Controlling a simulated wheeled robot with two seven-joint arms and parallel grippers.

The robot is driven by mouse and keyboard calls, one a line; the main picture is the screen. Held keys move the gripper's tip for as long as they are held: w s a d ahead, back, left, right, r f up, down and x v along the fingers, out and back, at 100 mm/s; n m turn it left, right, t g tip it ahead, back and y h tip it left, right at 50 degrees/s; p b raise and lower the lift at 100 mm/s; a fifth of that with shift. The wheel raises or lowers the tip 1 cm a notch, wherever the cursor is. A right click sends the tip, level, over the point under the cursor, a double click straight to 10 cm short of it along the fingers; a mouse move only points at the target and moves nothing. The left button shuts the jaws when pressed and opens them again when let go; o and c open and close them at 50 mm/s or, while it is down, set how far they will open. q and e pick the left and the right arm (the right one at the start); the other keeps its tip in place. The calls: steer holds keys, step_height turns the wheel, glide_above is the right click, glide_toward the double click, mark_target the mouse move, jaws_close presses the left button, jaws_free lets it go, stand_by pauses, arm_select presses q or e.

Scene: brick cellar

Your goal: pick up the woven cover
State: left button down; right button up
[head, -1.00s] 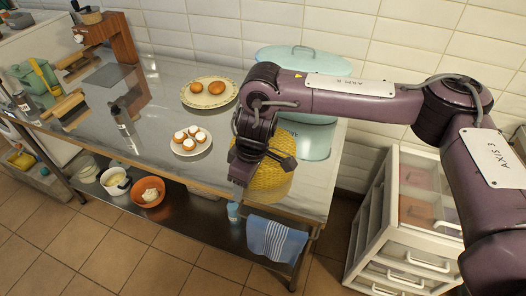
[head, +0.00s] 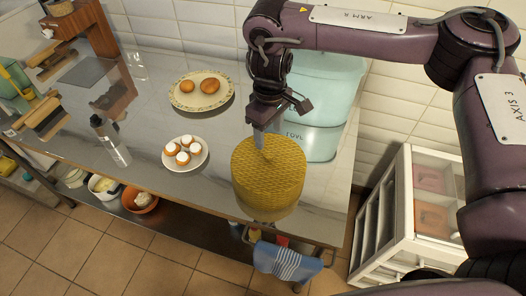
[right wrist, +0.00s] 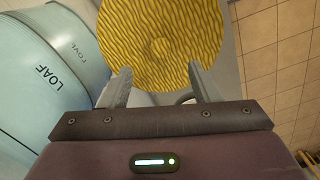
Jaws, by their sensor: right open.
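The woven cover (head: 268,182) is a yellow, round, drum-shaped piece with a wavy weave, standing on the steel table near its front right part. In the right wrist view its round top (right wrist: 160,38) fills the upper middle, with a small raised centre. My right gripper (head: 259,140) is above the cover, pointing down at its top. In the right wrist view the two fingers (right wrist: 158,82) are apart with nothing between them; whether they touch the cover I cannot tell. What is under the cover is hidden. My left gripper is not in view.
A pale blue bread bin (head: 322,100) stands close behind and right of the cover. A plate of white-topped cakes (head: 199,160) and a plate of buns (head: 226,98) are to the left. A white drawer cabinet (head: 392,215) is at right.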

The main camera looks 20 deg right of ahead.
mark_target(269, 153)
steer(key=f, duration=0.2)
steer(key=s+f, duration=0.1)
steer(key=f, duration=0.1)
steer(key=shift+f, duration=0.1)
steer(key=shift+w+f, duration=0.2)
steer(key=shift+f, duration=0.45)
steer(key=shift+w+f, duration=0.15)
steer(key=shift+f, duration=0.45)
steer(key=shift+w+f, duration=0.1)
steer(key=shift+f, duration=0.3)
steer(key=shift+r, duration=0.1)
steer(key=c, duration=0.7)
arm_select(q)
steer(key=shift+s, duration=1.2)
arm_select(e)
jaws_close()
